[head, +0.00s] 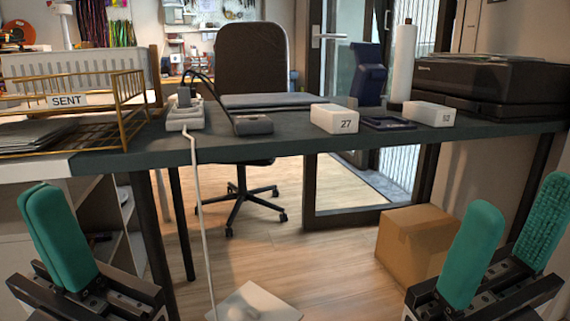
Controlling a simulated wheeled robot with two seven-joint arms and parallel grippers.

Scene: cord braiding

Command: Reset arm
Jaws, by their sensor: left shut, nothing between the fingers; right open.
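My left gripper (62,235) is at the lower left, with its teal fingers together and nothing between them. My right gripper (507,245) is at the lower right, with its teal fingers apart and empty. Both are in front of the dark desk (290,140) and touch nothing on it. On the desk are a white power strip (186,117) with a black plug in it, a dark adapter block (252,125), and white boxes marked 27 (335,119) and 52 or similar (430,113). A white cord (197,190) hangs from the strip over the front edge.
A gold wire tray (130,105) labelled SENT stands at the left. A printer (478,82), a paper roll (403,62) and a blue stand (368,72) are at the right. A cardboard box (410,243) and a white plate-like object (254,303) are on the floor.

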